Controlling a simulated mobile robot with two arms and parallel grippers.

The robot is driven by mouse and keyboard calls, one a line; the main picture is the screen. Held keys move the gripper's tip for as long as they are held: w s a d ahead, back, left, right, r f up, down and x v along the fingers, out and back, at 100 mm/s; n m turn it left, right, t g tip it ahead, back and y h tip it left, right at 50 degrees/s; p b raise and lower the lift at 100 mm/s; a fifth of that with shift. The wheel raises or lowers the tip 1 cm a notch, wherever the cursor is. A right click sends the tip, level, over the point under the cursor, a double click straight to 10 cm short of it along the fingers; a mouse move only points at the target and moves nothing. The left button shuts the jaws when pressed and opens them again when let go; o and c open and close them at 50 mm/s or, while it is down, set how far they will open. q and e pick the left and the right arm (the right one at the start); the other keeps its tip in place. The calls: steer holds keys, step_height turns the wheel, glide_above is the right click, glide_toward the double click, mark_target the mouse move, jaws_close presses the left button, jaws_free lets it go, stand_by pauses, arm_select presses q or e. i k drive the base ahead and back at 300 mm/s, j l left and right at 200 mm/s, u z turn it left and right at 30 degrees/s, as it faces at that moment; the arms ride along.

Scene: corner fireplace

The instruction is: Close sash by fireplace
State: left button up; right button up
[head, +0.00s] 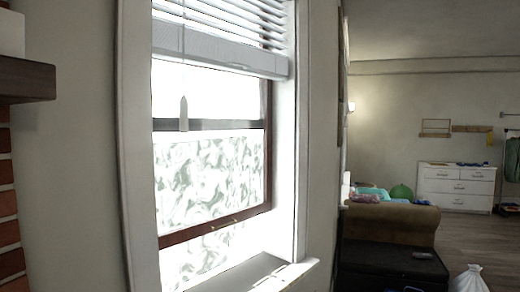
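The window's lower sash (210,227) has a dark red-brown frame and patterned, bright glass. Its bottom rail stands above the white sill (270,272), leaving a bright open gap beneath. A dark horizontal rail (212,125) crosses the window above the patterned glass. The fireplace shows at the left edge as red brick (10,205) with a dark mantel (25,80). Neither of my grippers is in view.
White blinds (225,45) cover the window's top, with a cord and pull (183,113) hanging down. At right are a brown sofa (390,222), a black chest (390,265), a white bag (470,279) and a white dresser (456,187). Wood floor shows at far right.

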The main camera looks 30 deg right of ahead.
mark_target(174, 237)
steer(key=z, duration=0.75)
steer(key=i+l+z, duration=0.25)
steer(key=l+z, duration=0.15)
steer(key=i+l+z, duration=0.6)
steer(key=z, duration=0.15)
steer(key=i+l+z, duration=0.1)
steer(key=i+z, duration=0.25)
steer(key=i+u, duration=0.4)
steer(key=i+l+u, duration=0.2)
steer(key=u, duration=0.2)
steer(key=i, duration=0.1)
